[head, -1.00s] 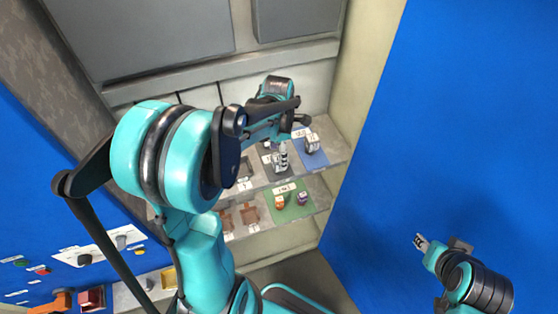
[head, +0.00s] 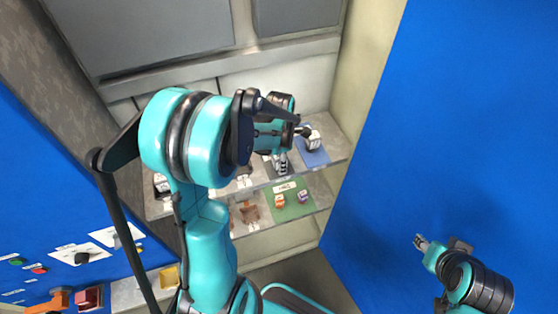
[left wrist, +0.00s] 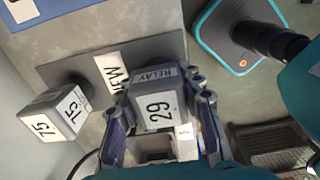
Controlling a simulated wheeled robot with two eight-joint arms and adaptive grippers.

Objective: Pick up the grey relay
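A grey block marked RELAY and 29, the grey relay (left wrist: 155,104), is between the two fingers of my left gripper (left wrist: 160,98) in the left wrist view. The fingers stand on either side of it, with what look like narrow gaps, so I see no firm hold. It is over a dark grey mat (left wrist: 95,58) with a white label. In the head view, my left arm hides most of its gripper above the upper shelf. My right gripper (head: 421,242) is far off at the lower right, too small to read.
A second grey block marked 75 (left wrist: 55,112) is on the same mat, left of the relay. A blue mat (head: 314,158) with a block lies at the shelf's right end. A green mat (head: 290,212) with small parts is on the lower shelf. A blue wall (head: 460,120) bounds the right.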

